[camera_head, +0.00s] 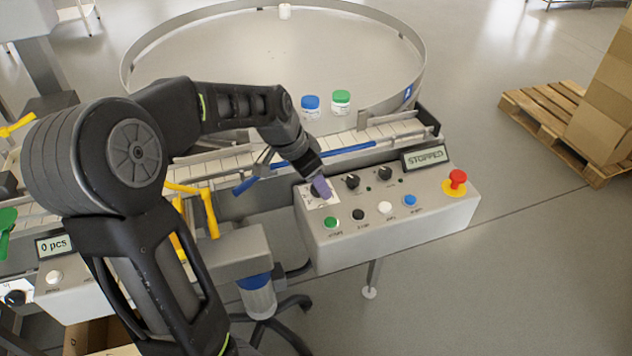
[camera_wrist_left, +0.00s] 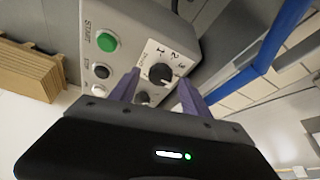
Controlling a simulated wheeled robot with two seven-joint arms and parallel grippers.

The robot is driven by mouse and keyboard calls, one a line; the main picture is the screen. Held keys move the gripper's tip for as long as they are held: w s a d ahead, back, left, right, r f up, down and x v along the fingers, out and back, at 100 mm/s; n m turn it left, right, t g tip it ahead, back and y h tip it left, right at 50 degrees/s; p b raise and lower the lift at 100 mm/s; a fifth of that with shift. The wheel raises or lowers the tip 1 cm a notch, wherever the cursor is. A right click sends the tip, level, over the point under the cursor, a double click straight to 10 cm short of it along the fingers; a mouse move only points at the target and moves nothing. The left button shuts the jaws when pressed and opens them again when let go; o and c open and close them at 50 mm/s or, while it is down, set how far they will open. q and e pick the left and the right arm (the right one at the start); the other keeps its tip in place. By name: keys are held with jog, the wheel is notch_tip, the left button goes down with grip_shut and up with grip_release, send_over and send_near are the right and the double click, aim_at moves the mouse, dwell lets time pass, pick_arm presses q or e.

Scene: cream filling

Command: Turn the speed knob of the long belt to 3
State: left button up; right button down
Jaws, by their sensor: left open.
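The control box (camera_head: 400,230) of the long belt stands right of centre. Its speed knob (camera_wrist_left: 160,74) is black with a white plate (camera_wrist_left: 166,54) marked 1, 2 and 3 around it. In the head view the plate (camera_head: 312,201) shows at the box's left end, but the knob is hidden behind my fingers. My left gripper (camera_head: 322,188) is open over that plate, its purple fingers pointing at the knob. In the wrist view the fingers lie on either side of the knob with gaps; I cannot tell contact. The pointer's setting is too small to tell. My right gripper is not in view.
A display (camera_head: 425,157) reads STOPPED. Beside the knob are two black knobs (camera_head: 352,181) (camera_head: 385,173), a green button (camera_head: 331,222), other buttons and a red emergency stop (camera_head: 457,178). The belt (camera_head: 380,132) with a blue rail (camera_head: 340,152) runs behind. Two jars stand beyond it.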

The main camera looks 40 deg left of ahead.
pick_arm(q)
jog(key=shift+w+f, duration=0.2)
jog(key=shift+f, duration=0.35)
grip_shut()
